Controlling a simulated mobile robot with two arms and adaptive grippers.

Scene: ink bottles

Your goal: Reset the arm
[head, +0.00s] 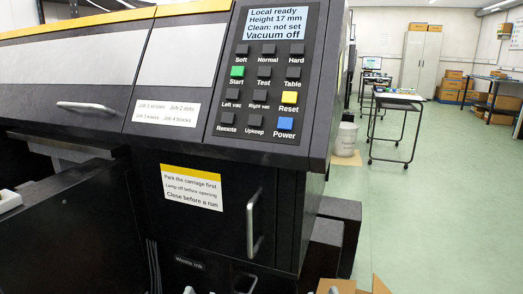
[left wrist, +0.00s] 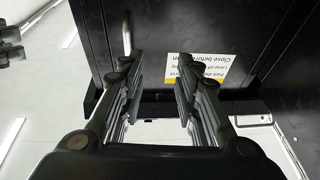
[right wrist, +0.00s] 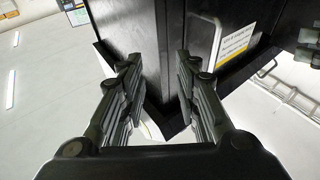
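My left gripper (left wrist: 158,85) is open in the left wrist view, with nothing between its fingers. The dark printer body and its white and yellow label (left wrist: 203,68) lie beyond the fingertips. My right gripper (right wrist: 158,78) is open and empty in the right wrist view. A dark corner of the machine shows behind its fingers, and I cannot tell the gap to it. Neither gripper shows clearly in the head view.
A large black printer (head: 75,90) fills the left of the head view. Its control panel (head: 266,85) reads "Vacuum off". A door handle (head: 253,222) sticks out below. A wheeled table (head: 398,98) and cardboard boxes (head: 450,86) stand farther back. Green floor (head: 430,220) at right is clear.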

